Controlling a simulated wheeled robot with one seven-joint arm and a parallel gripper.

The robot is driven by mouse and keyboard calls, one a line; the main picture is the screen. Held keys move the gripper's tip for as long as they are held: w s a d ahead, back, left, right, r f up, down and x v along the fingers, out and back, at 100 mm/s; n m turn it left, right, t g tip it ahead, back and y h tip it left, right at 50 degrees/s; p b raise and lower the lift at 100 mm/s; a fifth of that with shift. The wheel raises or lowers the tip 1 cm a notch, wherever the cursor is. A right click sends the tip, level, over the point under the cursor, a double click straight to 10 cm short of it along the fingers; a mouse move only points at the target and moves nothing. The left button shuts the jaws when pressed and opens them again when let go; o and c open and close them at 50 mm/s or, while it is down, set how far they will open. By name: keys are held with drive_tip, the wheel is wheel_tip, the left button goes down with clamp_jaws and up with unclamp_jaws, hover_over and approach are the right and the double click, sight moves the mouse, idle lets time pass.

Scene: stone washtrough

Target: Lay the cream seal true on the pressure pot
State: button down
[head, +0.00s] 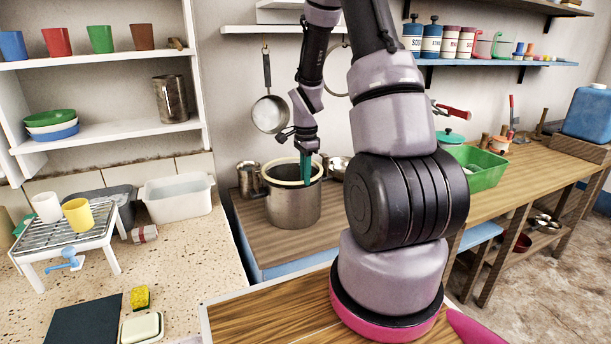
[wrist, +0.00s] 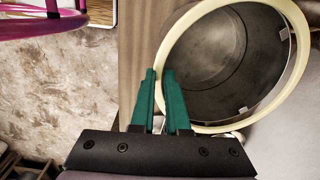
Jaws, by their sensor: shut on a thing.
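The cream seal (head: 272,178) is a pale ring over the mouth of the steel pressure pot (head: 293,208) on the wooden counter. My gripper (head: 305,172) points down with green fingers at the seal's right side. In the wrist view my gripper (wrist: 160,75) is shut on the edge of the seal (wrist: 199,20). Through the ring the pot's dark inside (wrist: 225,60) shows, with small pale tabs near its wall. The seal looks roughly in line with the pot's mouth. I cannot tell whether it touches the rim all round.
A steel mug (head: 248,180) stands left of the pot, and a hanging pan (head: 270,113) is on the wall behind. A green tub (head: 482,168) stands to the right beyond my arm. A white basin (head: 178,199) and a rack (head: 65,235) are at left.

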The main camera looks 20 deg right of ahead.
drive_tip(key=shift+f, duration=0.15)
drive_tip(key=shift+f, duration=0.4)
drive_tip(key=shift+f, duration=0.1)
idle(1.2)
drive_tip(key=c, duration=0.8)
unclamp_jaws()
drive_tip(key=shift+c, duration=0.2)
drive_tip(key=shift+o, duration=0.4)
drive_tip(key=o, duration=0.4)
